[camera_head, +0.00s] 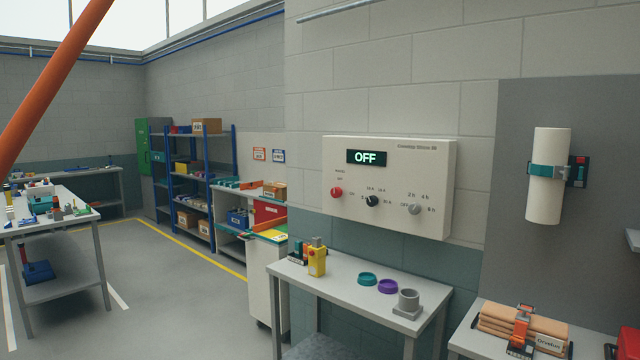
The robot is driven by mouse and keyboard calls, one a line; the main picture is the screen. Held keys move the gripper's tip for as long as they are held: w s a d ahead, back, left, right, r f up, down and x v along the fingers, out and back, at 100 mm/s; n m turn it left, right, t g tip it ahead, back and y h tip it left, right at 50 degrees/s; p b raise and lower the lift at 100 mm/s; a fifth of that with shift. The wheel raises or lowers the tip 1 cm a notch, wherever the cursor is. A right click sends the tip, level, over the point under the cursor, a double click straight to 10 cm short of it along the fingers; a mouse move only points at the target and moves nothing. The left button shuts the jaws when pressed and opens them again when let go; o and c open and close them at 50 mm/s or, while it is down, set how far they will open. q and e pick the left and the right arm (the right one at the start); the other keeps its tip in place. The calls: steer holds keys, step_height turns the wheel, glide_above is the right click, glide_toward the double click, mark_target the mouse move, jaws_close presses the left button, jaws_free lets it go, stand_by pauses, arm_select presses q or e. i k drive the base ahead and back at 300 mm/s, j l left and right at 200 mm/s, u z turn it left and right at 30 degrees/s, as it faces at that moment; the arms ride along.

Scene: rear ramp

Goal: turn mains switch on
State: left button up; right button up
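A white control box (390,160) is mounted on the block wall, right of the middle. Its dark display (366,157) reads OFF in green letters. The mains switch appears to be the red knob (336,192) at the box's lower left; the small lettering around it is hard to read. A black knob (372,201) and a grey knob (414,209) sit to its right with small markings around them. Neither of my grippers is in view, and nothing touches the box or its knobs.
Below the box, a small table (345,292) holds a yellow block-like device (317,258), a teal ring (367,279), a purple ring (388,286) and a grey cup-shaped part (408,301). A white roll (547,176) hangs at right. Open floor (165,300) lies at left.

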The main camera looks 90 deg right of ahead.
mark_target(335, 192)
steer(key=z, duration=3.2)
steer(key=i+j+z, duration=0.15)
steer(key=i+j, duration=0.3)
steer(key=i, duration=0.35)
steer(key=i+j+z, duration=0.15)
steer(key=i+j, duration=0.4)
steer(key=i, duration=0.25)
steer(key=i+j+z, duration=0.15)
steer(key=i+j, duration=0.55)
